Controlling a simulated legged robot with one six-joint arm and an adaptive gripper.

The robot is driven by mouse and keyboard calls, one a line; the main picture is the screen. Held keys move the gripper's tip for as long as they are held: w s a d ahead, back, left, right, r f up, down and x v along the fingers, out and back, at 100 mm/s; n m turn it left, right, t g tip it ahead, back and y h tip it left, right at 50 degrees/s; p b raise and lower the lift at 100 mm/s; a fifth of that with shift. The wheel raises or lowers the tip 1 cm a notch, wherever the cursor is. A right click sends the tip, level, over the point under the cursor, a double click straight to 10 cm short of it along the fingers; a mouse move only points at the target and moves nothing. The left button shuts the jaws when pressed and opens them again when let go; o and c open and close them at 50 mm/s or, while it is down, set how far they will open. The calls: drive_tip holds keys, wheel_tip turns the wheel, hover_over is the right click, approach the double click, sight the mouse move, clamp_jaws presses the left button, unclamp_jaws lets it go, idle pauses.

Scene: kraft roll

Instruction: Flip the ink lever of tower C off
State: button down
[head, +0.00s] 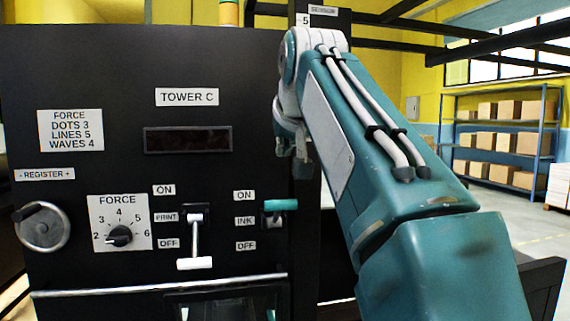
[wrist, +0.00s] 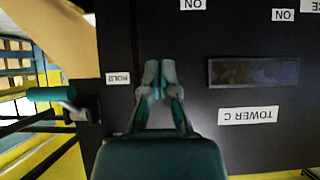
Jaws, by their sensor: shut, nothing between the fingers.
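The panel of tower C (head: 230,90) fills the left of the head view. Its ink lever (head: 280,205) has a teal handle, raised level with a point between the ON and INK labels, above the OFF label. My gripper (wrist: 160,72) is shut and empty in front of the panel, its two fingers together. In the head view it is mostly hidden by my arm, above and right of the ink lever and apart from it. The wrist view is upside down; the ink lever does not show there, but the TOWER C label (wrist: 248,115) does.
Left of the ink lever, the white-handled print lever (head: 195,262) points down by OFF. A force knob (head: 120,236) and a register handwheel (head: 42,227) are farther left. In the wrist view another teal handle (wrist: 50,94) sticks out beside the HOLD label (wrist: 118,78).

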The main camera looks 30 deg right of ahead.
hover_over(281, 202)
drive_tip(key=w+d, duration=0.1)
drive_tip(key=w, duration=0.1)
wheel_tip(281, 202, down, 5)
drive_tip(key=shift+f, duration=0.5)
drive_tip(key=shift+s+a+f, duration=0.3)
drive_tip(key=shift+s+f, duration=0.1)
drive_tip(key=shift+f, duration=0.3)
drive_tip(key=shift+s+a+f, duration=0.25)
drive_tip(key=shift+s+f, duration=0.1)
drive_tip(key=shift+f, duration=0.3)
drive_tip(key=shift+d+f, duration=0.1)
drive_tip(key=shift+d, duration=0.05)
drive_tip(key=shift+d, duration=0.1)
drive_tip(key=shift+s+a+f+t, duration=0.15)
drive_tip(key=shift+s+a+t, duration=0.05)
drive_tip(key=shift+t, duration=0.1)
